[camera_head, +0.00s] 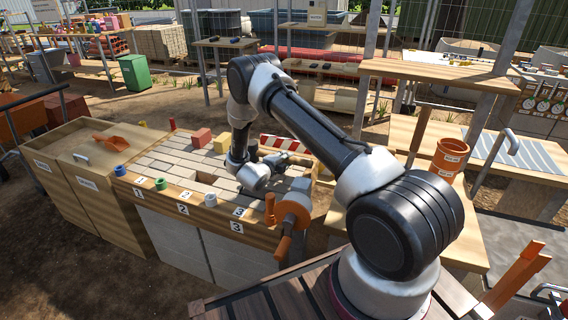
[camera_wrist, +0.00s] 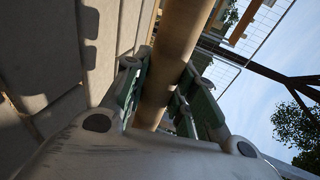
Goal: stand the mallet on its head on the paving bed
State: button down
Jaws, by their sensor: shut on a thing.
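My gripper (camera_head: 278,160) is low over the right part of the paving bed (camera_head: 175,158), close to its blocks. In the wrist view its green-padded fingers (camera_wrist: 160,100) are shut on a round tan wooden bar, the handle of the mallet (camera_wrist: 182,38). The handle runs between the pads and past both sides of them. Grey paving blocks (camera_wrist: 50,60) fill the left of this view and sky the right, so the handle looks roughly level with the bed. The mallet's head is not clearly visible, and I cannot tell whether the mallet touches the bed.
An orange fixture (camera_head: 294,212) sits at the front right corner. A striped barrier (camera_head: 281,143) is behind my gripper.

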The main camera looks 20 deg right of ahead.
jog(key=shift+f, duration=0.75)
jog(key=c, duration=1.2)
grip_release()
jog(key=shift+f, duration=0.1)
jog(key=shift+o, duration=0.2)
